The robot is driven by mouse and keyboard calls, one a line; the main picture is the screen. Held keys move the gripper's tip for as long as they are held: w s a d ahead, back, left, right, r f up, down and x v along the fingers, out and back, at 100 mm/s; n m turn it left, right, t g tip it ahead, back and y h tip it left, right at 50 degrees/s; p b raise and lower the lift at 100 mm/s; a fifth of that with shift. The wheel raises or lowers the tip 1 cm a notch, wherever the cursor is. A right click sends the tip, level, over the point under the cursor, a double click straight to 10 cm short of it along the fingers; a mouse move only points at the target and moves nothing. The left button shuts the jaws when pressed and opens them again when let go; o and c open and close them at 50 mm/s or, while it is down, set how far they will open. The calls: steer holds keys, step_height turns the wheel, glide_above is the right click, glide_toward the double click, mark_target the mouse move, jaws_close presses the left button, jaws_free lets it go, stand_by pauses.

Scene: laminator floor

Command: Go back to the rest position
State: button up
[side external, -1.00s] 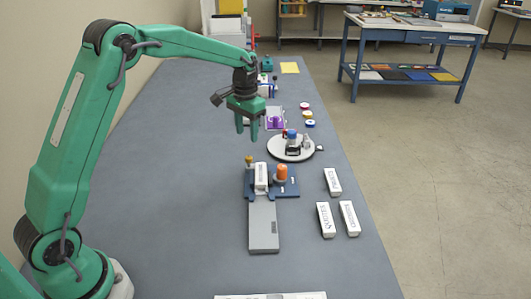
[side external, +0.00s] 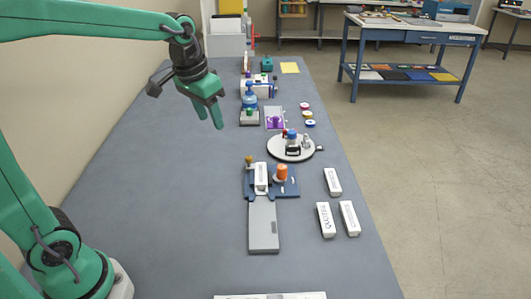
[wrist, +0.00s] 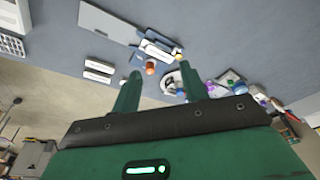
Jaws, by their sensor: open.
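My gripper (side external: 210,115) is green, open and empty. In the side external view it hangs in the air above the left part of the blue-grey table (side external: 170,190), apart from everything on it. In the wrist view the two green fingers of my gripper (wrist: 160,90) stand apart with nothing held between them. The table's objects show beyond the fingertips, in a tilted view.
A blue fixture (side external: 290,188) with an orange cylinder (side external: 281,172) and a grey plate (side external: 263,228) lies mid-table. Several white labelled boxes (side external: 326,220) lie to its right. A round turntable (side external: 309,153) stands behind. The table's left part is clear.

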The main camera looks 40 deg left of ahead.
steer(key=s+d+f+t, duration=0.1)
steer(key=s+d+t, duration=0.1)
steer(key=s, duration=1.3)
steer(key=shift+s+f+t, duration=0.2)
steer(key=shift+s+t, duration=0.1)
steer(key=shift+d, duration=0.1)
